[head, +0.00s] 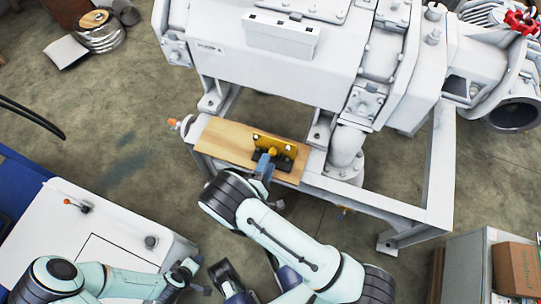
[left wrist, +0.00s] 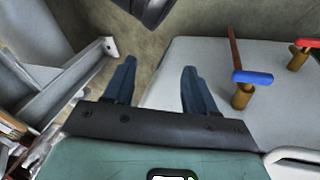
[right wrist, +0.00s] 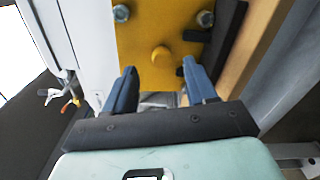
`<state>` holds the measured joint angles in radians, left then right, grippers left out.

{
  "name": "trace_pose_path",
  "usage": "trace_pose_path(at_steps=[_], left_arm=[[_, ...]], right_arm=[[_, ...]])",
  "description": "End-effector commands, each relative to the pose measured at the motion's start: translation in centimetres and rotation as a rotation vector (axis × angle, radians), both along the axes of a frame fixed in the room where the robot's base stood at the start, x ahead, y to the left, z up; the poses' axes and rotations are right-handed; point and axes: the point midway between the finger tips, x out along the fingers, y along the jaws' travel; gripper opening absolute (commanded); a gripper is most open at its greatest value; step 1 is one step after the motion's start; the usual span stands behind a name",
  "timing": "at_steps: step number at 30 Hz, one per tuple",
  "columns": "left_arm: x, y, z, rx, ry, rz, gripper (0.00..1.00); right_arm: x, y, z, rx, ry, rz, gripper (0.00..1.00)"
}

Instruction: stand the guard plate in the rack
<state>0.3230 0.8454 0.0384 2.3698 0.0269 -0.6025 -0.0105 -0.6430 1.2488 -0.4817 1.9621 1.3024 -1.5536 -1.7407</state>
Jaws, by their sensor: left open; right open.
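The yellow guard plate (head: 262,138) stands tilted or upright at the black rack (head: 285,164) on a wooden board; how deep it sits is hidden. In the right wrist view the plate (right wrist: 150,28) shows a round yellow knob (right wrist: 161,56) and two bolt heads, with a black rack part (right wrist: 228,35) beside it. My right gripper (head: 265,164) is open just in front of the plate. In the right wrist view its fingers (right wrist: 160,82) are apart, below the knob, with nothing held between them. My left gripper (left wrist: 158,70) is open and empty, away from the plate.
The wooden board (head: 225,138) rests on the frame of the large white machine (head: 285,65). A white cabinet (head: 75,235) stands at left, with red and blue handled valves (left wrist: 252,78) in the left wrist view. A cardboard box (head: 517,268) is at lower right.

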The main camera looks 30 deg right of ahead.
Motion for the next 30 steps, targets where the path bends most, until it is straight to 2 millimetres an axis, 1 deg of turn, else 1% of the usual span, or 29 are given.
trace_pose_path(at_steps=[1,6,12,18,30], left_arm=[[-0.5,-0.2,0.4,-0.004,0.013,-0.004,0.56],[-1.5,-0.7,0.9,-0.018,0.040,-0.014,0.56],[-2.1,-1.0,1.2,-0.025,0.056,-0.021,0.56],[-2.4,-1.2,1.3,-0.029,0.062,-0.023,0.56],[-2.4,-1.2,1.3,-0.029,0.063,-0.024,0.56]], right_arm=[[-0.9,1.1,0.2,0.000,0.002,0.005,0.56],[-3.5,4.1,0.2,-0.001,-0.002,0.005,0.56],[-5.5,6.4,0.1,-0.002,-0.003,0.002,0.56],[-6.3,7.2,0.1,-0.001,-0.005,0.000,0.56],[-6.3,7.3,0.1,-0.001,-0.005,0.000,0.56]])
